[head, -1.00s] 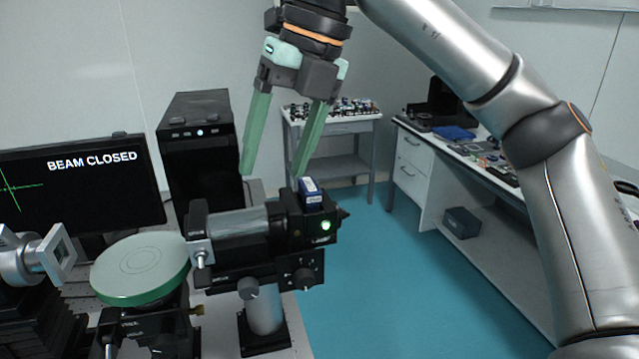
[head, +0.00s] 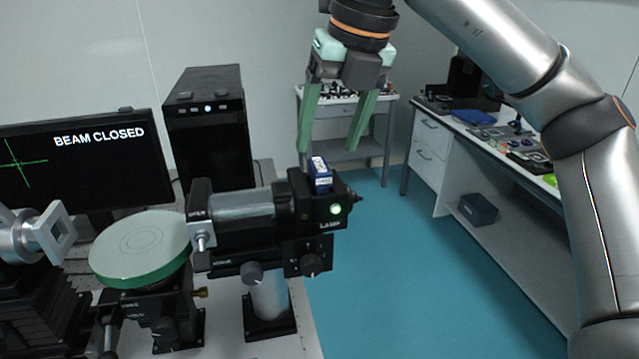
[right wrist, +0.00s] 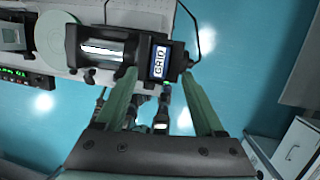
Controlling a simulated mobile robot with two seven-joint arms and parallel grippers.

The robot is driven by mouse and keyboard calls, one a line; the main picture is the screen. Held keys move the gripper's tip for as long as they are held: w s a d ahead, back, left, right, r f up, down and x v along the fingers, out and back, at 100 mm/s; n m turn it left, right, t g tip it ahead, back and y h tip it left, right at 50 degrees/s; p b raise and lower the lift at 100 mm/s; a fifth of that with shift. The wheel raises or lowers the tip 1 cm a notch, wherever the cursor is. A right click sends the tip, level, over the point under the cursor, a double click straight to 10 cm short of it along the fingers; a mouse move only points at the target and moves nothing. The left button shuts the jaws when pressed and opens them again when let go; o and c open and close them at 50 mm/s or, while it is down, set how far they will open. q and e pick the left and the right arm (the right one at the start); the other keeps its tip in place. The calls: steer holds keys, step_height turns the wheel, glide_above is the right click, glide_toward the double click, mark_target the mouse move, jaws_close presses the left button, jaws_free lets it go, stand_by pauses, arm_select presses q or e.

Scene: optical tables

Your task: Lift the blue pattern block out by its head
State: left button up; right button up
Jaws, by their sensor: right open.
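The blue pattern block (head: 320,175) stands upright in the top of the black lamp housing (head: 330,205), with its blue head and a white label showing above the slot. Its lower part is hidden in the housing. In the right wrist view the block's head (right wrist: 160,63) carries a label reading GRID. My right gripper (head: 330,150) is open and empty, fingers pointing down. In the head view its left fingertip is just above and left of the block, its right fingertip up and to the right. In the wrist view the block lies beyond and between the fingertips (right wrist: 157,72). My left gripper is not in view.
A silver cylinder (head: 243,204) joins the housing on a post. A green-rimmed round disc (head: 140,246) stands at left, before a monitor (head: 80,185) reading BEAM CLOSED. A black computer tower (head: 208,130) stands behind. Free space lies right of the housing, over blue floor.

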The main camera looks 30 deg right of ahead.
mark_target(321, 165)
steer(key=x, duration=0.4)
steer(key=shift+w+f+p, duration=0.25)
steer(key=shift+f+p, duration=0.05)
jaws_close()
stand_by(0.3)
